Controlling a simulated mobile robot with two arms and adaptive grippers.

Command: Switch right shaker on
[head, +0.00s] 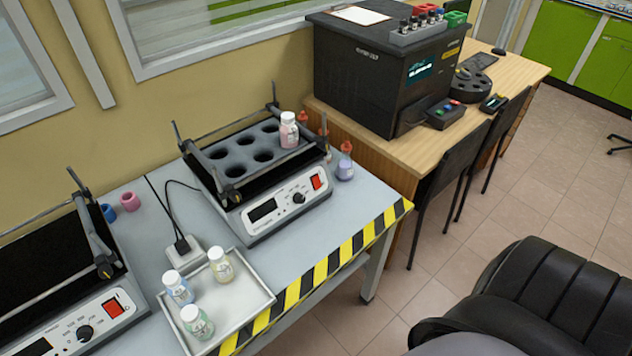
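The right shaker (270,213) stands on the grey table (350,215). A white-capped bottle with pinkish contents (289,132) sits in the tray's right part. Its front panel has a dark display, a black knob (298,198) and a red switch (316,182) at the right end. The display looks dark; I cannot tell the switch's position. The left shaker (65,335) is cut off by the left edge and has a similar red switch (113,308). Neither of my grippers is in view.
A pale tray (245,308) with white-capped bottles stands in front between the shakers, by a power socket (184,252). Red-topped bottles (345,162) stand right of the right shaker. A wooden desk with a black analyser (370,75) and chairs (450,160) are to the right.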

